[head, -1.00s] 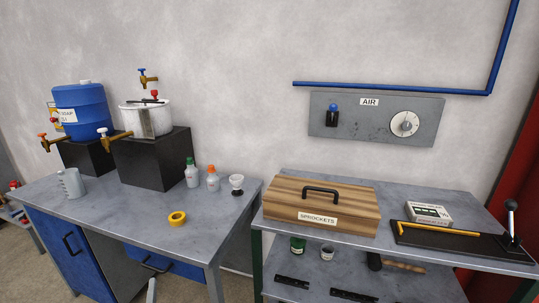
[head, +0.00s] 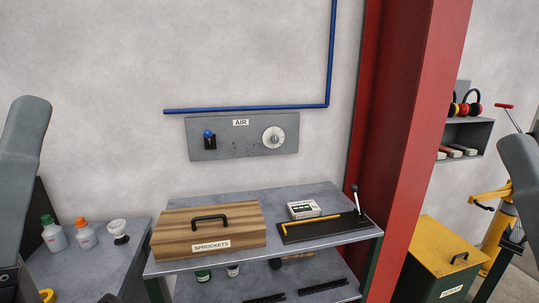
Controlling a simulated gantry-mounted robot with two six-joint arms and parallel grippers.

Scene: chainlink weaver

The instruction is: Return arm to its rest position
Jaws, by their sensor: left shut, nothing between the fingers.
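My left arm comes in at the left edge, its grey link raised upright. Its dark lower end, toward my left gripper (head: 10,284), is cut off at the bottom left corner; the gripper is shut and holds nothing I can see. My right arm's grey link (head: 522,172) shows at the right edge, and its gripper is out of view. Neither arm touches anything on the tables.
A wooden SPROCKETS box (head: 208,230) and a black lever tool (head: 325,227) sit on the shelf table (head: 283,192). Bottles (head: 53,236) stand on the left bench. A red column (head: 408,140) rises right of the table, beside a yellow-lidded bin (head: 448,247).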

